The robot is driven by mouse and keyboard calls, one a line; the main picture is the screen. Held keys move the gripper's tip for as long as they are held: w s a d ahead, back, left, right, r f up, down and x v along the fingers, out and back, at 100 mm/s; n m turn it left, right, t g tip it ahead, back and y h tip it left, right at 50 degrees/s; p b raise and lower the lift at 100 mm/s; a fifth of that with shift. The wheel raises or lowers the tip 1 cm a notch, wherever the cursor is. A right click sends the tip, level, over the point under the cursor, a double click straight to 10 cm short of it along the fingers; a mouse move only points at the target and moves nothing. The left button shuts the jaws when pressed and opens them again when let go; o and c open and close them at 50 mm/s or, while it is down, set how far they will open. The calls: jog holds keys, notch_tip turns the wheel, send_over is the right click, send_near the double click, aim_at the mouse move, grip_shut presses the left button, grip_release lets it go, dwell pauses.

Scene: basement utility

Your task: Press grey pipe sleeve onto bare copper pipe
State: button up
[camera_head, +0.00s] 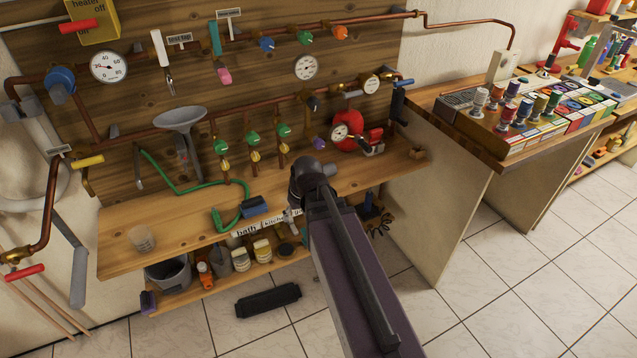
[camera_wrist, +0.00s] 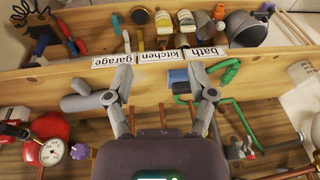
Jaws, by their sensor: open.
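My gripper (camera_wrist: 162,88) is open, its two grey fingers spread wide above the wooden bench shelf with nothing held between them. Two short grey cylinders (camera_wrist: 82,102) lie on the shelf just left of the left finger in the wrist view; one looks like the pipe sleeve, but I cannot tell which. Which stretch is the bare pipe is unclear.
Labels (camera_wrist: 160,58) line the shelf edge. A blue block (camera_head: 255,207) and a green hose (camera_head: 200,187) lie on the shelf. A bucket (camera_head: 168,272) and bottles stand below. The tiled floor at right is clear.

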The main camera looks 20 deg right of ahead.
jog(key=w+d+f+t+b, duration=0.1)
jog(key=w+d+t+b, duration=0.2)
jog(key=d, duration=0.6)
jog(key=w+d+f+t+b, duration=0.1)
jog(key=w+d+t+b, duration=0.2)
jog(key=w+d, duration=0.4)
jog(key=d, duration=0.3)
jog(key=shift+w+d+f+n+t, duration=0.2)
jog(key=shift+w+n+t, duration=0.1)
jog(key=shift+n, duration=0.1)
jog(key=shift+f+b, duration=0.1)
jog(key=shift+b, duration=0.2)
jog(key=shift+b+x, duration=2.95)
jog(key=shift+x, duration=1.3)
jog(key=shift+w, duration=0.1)
jog(key=shift+b+x, duration=1.9)
jog(key=shift+x, duration=0.65)
jog(key=shift+d, duration=0.1)
grip_shut()
